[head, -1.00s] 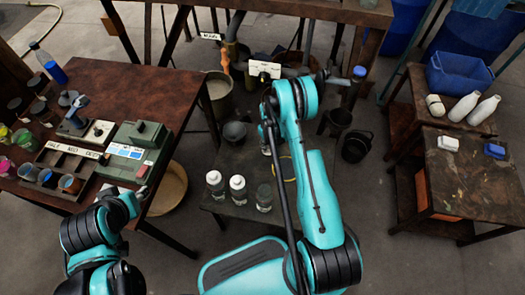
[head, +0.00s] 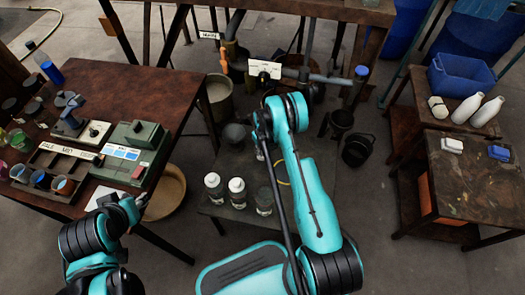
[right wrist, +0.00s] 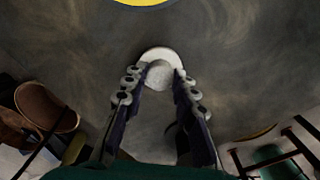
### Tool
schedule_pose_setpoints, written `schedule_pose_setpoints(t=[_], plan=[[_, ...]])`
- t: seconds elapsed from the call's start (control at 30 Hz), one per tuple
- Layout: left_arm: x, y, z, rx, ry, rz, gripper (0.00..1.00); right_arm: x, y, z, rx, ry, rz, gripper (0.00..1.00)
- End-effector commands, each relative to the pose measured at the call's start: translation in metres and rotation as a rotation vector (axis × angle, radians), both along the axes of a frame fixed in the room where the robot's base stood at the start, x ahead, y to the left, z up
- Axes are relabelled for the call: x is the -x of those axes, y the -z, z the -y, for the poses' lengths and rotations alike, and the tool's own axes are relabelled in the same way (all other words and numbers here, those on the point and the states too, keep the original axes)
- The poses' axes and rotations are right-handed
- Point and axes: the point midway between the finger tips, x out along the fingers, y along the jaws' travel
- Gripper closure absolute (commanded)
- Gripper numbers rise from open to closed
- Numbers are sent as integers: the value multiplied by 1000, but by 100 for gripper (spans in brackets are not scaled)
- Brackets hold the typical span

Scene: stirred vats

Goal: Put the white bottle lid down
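The white lid (right wrist: 160,72) is a pale round piece between the fingertips of my right gripper (right wrist: 159,76) in the right wrist view. The fingers stand about the lid's width apart and appear to touch its sides. Dark, scuffed tabletop lies beyond it; the gap below the lid cannot be told. In the head view my right gripper (head: 261,150) is over the low table (head: 325,190), mostly hidden by my arm, and the lid does not show clearly. My left gripper (head: 138,203) is beside the brown table's edge; its fingers are not clear.
Two white-capped bottles (head: 237,193) and a clear bottle without a visible cap (head: 264,201) stand at the low table's front. A yellow ring (head: 282,170) lies near my right arm. White bottles (head: 467,108) and a blue crate (head: 459,76) are on the right stand.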

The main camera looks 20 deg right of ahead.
Motion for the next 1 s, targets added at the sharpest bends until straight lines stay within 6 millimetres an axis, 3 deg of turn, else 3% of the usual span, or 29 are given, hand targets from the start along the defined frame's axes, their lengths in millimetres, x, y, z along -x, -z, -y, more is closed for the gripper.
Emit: schedule_pose_setpoints(t=[0.03, 0.07, 0.47, 0.8, 1.0], plan=[[0, 0, 0, 0, 0, 0, 60, 0, 0, 0, 0, 0, 0, 60], [0, 0, 0, 0, 0, 0, 60, 0, 0, 0, 0, 0, 0, 53], [0, -2, 0, 0, 0, 0, 60, 0, -7, 0, 0, 0, 0, 53], [0, -29, 0, 0, 0, 0, 60, 0, -78, 0, 0, 0, 0, 53], [0, -40, 0, 0, 0, 0, 60, 0, -112, 0, 0, 0, 0, 53]])
